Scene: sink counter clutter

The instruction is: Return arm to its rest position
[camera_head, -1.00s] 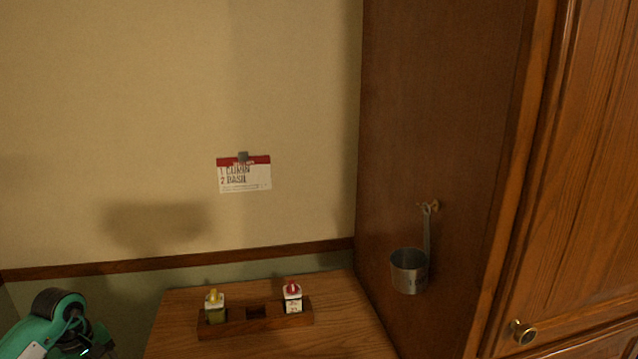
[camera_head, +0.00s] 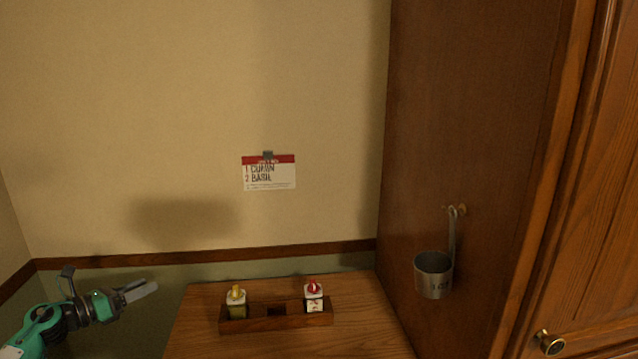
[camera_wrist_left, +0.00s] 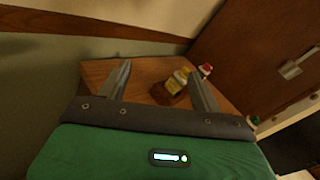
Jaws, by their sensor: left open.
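My left gripper (camera_head: 141,290) is at the lower left in the head view, its fingers pointing right, left of the counter and apart from everything. In the left wrist view its two fingers (camera_wrist_left: 160,88) are spread with nothing between them. A wooden rack (camera_head: 265,324) sits on the wooden counter (camera_head: 362,318). It holds a yellow-topped jar (camera_head: 236,303) at its left end and a red-topped jar (camera_head: 314,299) at its right end, with an empty slot between. My right gripper does not show.
A card (camera_head: 269,176) reading "1 cumin, 2 basil" is clipped to the wall. A metal measuring cup (camera_head: 433,276) hangs from a hook on the wooden cabinet side (camera_head: 460,130). A brass knob (camera_head: 549,343) is at the lower right. The air left of the counter is free.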

